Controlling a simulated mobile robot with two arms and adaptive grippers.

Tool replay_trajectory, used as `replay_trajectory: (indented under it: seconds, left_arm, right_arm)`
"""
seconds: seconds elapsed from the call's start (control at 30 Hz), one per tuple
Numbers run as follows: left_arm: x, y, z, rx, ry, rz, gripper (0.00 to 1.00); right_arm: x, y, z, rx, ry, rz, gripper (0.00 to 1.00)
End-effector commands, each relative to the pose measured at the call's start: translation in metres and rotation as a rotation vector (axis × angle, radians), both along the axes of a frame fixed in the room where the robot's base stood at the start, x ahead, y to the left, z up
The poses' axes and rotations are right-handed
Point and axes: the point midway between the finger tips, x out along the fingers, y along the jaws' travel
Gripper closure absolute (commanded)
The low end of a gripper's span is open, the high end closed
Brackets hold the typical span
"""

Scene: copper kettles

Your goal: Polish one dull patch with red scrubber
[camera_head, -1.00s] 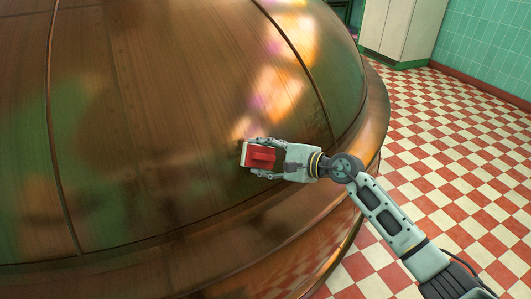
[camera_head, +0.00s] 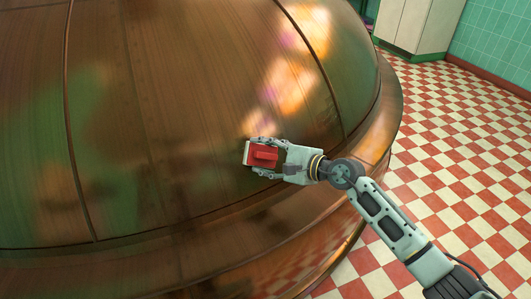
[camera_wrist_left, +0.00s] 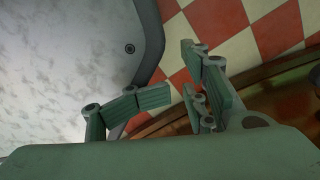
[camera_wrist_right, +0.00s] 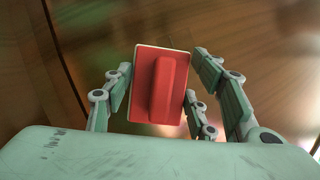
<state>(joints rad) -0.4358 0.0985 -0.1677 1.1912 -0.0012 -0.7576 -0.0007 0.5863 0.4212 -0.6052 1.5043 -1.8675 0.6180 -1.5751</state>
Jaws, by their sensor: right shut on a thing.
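The copper kettle (camera_head: 190,110) fills the left and middle of the head view, with brownish, greenish and brighter areas on its dome. My right gripper (camera_head: 268,154) is shut on the red scrubber (camera_head: 264,153), a red block with a raised handle and a pale edge. The scrubber is at the lower right of the dome; I cannot tell whether it touches the copper. In the right wrist view the scrubber (camera_wrist_right: 160,88) sits between the fingers. My left gripper (camera_wrist_left: 170,108) shows only in the left wrist view, with its fingers apart and nothing between them.
The kettle's rounded rim (camera_head: 388,118) curves along the right side. Beyond it lies a red and white checkered floor (camera_head: 460,160), mostly clear. A pale cabinet (camera_head: 420,22) and a green tiled wall (camera_head: 495,45) stand at the back right.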

Motion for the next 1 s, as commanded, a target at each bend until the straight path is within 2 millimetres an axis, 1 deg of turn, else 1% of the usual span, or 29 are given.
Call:
replay_trajectory:
  seconds: [0.03,0.43,0.7,0.77,1.0]
  left_arm:
    - [0.094,-0.021,0.039,-0.043,-0.196,0.001,0.6]
    - [0.067,-0.018,0.016,-0.042,-0.177,-0.005,0.6]
    - [0.042,-0.011,0.005,-0.033,-0.14,-0.007,0.6]
    - [0.055,-0.017,0.008,-0.042,-0.17,-0.009,0.6]
    - [0.036,-0.013,-0.003,-0.039,-0.158,-0.013,0.6]
  right_arm:
    - [-0.003,0.005,0.002,0.002,0.005,0.007,0.72]
    - [-0.01,0.016,0.001,0.001,0.004,0.007,0.72]
    - [-0.013,0.02,0.0,0.0,0.006,0.008,0.72]
    - [-0.014,0.022,0.001,0.0,0.007,0.008,0.72]
    - [-0.017,0.027,0.002,0.002,0.004,0.006,0.72]
